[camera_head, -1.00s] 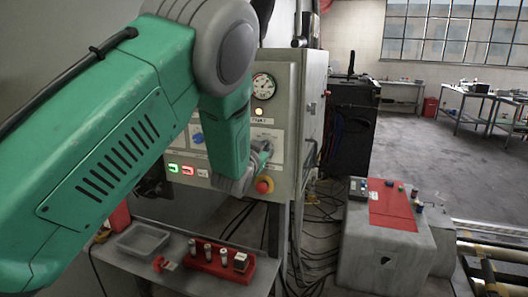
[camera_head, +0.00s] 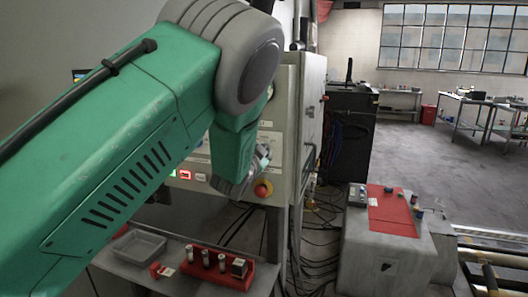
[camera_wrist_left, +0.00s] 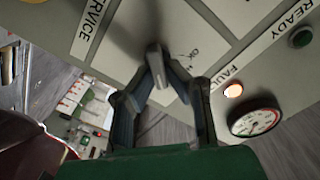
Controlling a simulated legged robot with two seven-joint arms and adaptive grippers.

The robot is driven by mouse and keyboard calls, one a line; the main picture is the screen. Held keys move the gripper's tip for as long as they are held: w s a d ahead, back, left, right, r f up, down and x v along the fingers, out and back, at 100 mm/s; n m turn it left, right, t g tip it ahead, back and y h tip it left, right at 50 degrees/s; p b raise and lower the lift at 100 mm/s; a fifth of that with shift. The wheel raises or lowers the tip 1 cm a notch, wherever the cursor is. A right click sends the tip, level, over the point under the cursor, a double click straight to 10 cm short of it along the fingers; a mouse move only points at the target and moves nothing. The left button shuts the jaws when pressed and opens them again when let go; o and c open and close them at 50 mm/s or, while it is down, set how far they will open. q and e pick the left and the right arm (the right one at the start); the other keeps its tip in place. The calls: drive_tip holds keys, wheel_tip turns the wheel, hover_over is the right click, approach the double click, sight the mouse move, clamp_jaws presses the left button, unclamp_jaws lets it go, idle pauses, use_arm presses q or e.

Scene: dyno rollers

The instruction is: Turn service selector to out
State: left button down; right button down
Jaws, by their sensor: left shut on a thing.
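The service selector (camera_wrist_left: 155,64) is a small grey lever-like knob on the light panel plate in the left wrist view, near the printed word SERVICE. My left gripper (camera_wrist_left: 163,76) is shut on it, one finger on each side. The marks "OK" and others on the plate beside it are only partly readable. My green arm hides most of the panel and the selector there. My right gripper is not in view.
The wrist view shows a pressure gauge (camera_wrist_left: 256,121), a lit fault lamp (camera_wrist_left: 233,90) and a green ready button (camera_wrist_left: 301,37). Below the cabinet, a shelf holds a grey tray (camera_head: 137,246) and a red rack (camera_head: 217,272). Cables lie on the floor.

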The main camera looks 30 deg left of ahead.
use_arm(q)
drive_tip(key=shift+f, duration=0.15)
drive_tip(key=c, duration=1.6)
unclamp_jaws()
drive_tip(key=shift+d, duration=0.1)
drive_tip(key=v, duration=1.2)
drive_tip(key=shift+f, duration=0.1)
